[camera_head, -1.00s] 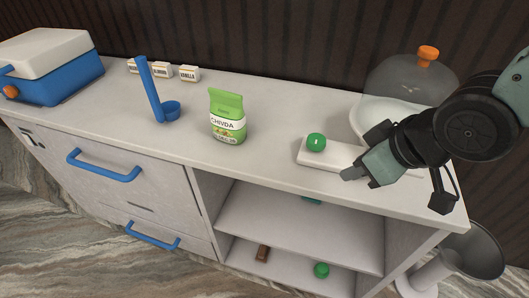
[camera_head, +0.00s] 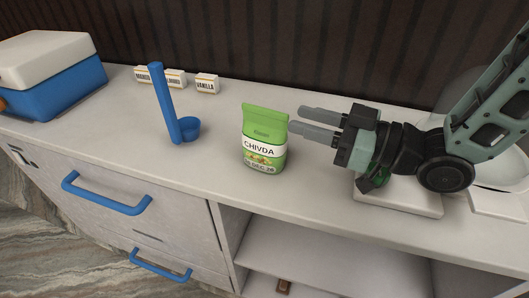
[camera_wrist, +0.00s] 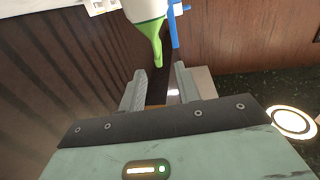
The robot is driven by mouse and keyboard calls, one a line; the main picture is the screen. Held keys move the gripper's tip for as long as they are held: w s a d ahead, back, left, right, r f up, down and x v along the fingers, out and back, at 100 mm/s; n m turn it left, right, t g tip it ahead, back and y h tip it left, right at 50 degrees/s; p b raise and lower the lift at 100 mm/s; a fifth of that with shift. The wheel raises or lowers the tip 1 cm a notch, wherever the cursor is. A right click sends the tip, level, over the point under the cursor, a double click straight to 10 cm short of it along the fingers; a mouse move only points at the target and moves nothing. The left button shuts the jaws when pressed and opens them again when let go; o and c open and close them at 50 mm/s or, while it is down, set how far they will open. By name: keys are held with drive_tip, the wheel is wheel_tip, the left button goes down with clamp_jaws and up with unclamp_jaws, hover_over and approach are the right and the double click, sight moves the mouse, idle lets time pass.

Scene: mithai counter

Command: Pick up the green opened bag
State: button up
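The green bag (camera_head: 264,140), labelled CHIVDA, stands upright on the counter (camera_head: 110,115). My gripper (camera_head: 304,120) is just to the right of the bag in the head view, its two fingers apart and pointing left at it. Nothing is between the fingers. In the wrist view the bag (camera_wrist: 150,30) shows at the top, beyond the fingertips of my gripper (camera_wrist: 160,80), with its green top hanging toward them. I cannot tell whether a fingertip touches the bag.
A blue ladle-like tool (camera_head: 170,110) stands left of the bag. Small labelled boxes (camera_head: 207,84) stand at the back, and a blue and white cooler (camera_head: 60,90) at far left.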

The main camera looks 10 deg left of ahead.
sight(265, 109)
drive_tip(key=p+x, duration=0.1)
drive_tip(key=x, duration=0.7)
drive_tip(key=shift+w+a+f, duration=0.1)
drive_tip(key=shift+a+f, duration=0.1)
drive_tip(key=shift+a, duration=0.05)
clamp_jaws()
